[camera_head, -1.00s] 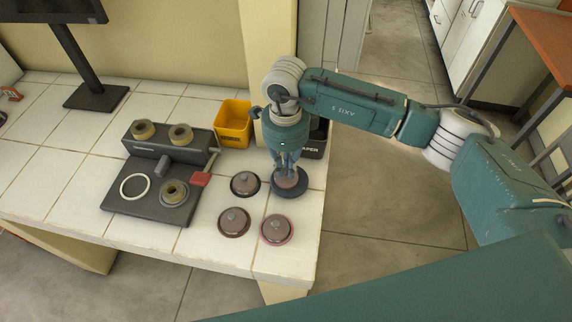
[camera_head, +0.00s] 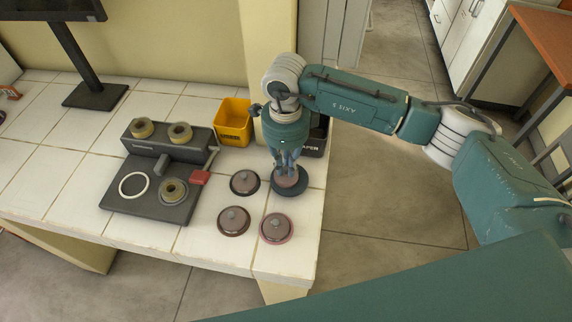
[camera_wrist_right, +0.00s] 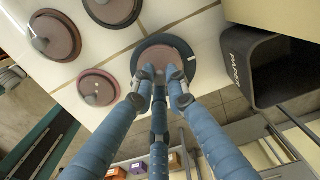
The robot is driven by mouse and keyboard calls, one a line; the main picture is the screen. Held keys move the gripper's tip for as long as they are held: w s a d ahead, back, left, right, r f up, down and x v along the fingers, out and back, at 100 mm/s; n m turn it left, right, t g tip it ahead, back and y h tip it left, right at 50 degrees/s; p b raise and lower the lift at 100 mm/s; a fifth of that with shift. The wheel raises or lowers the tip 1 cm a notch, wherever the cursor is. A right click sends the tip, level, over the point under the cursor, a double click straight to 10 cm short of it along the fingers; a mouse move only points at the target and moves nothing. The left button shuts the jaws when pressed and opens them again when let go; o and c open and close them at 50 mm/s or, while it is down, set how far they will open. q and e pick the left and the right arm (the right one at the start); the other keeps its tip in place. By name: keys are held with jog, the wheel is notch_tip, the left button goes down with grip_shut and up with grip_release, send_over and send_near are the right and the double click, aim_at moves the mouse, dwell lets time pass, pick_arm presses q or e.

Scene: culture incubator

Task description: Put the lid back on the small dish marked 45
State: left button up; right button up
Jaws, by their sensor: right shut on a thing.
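My right gripper (camera_head: 286,168) points down and is shut on a brownish-pink round lid (camera_head: 291,180) at the table's right side. The lid sits over a dark, wider round base (camera_head: 290,190); I cannot tell whether it rests fully on it. In the right wrist view, the fingers (camera_wrist_right: 160,82) cover the lid's middle, and the dark rim (camera_wrist_right: 140,52) shows around it. Three other lidded dishes stand close by: a dark-rimmed one (camera_head: 245,183), a brown one (camera_head: 234,222) and a pink-rimmed one (camera_head: 277,229). No number is readable. My left gripper is out of view.
A dark grey device (camera_head: 135,205) with a white ring, tape-like rolls and a red-ended lever stands to the left. A yellow bin (camera_head: 233,123) and a black bin marked PAPER (camera_wrist_right: 262,60) stand behind. The table's right edge is close to the gripper.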

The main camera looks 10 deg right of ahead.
jog(key=shift+f+b, duration=0.2)
jog(key=shift+b, duration=0.9)
dwell(1.6)
dwell(0.4)
jog(key=o, duration=1.3)
jog(key=shift+r, duration=0.1)
jog(key=shift+r+p, duration=1.45)
jog(key=shift+r, duration=2)
grip_shut()
jog(key=shift+f+b, duration=0.3)
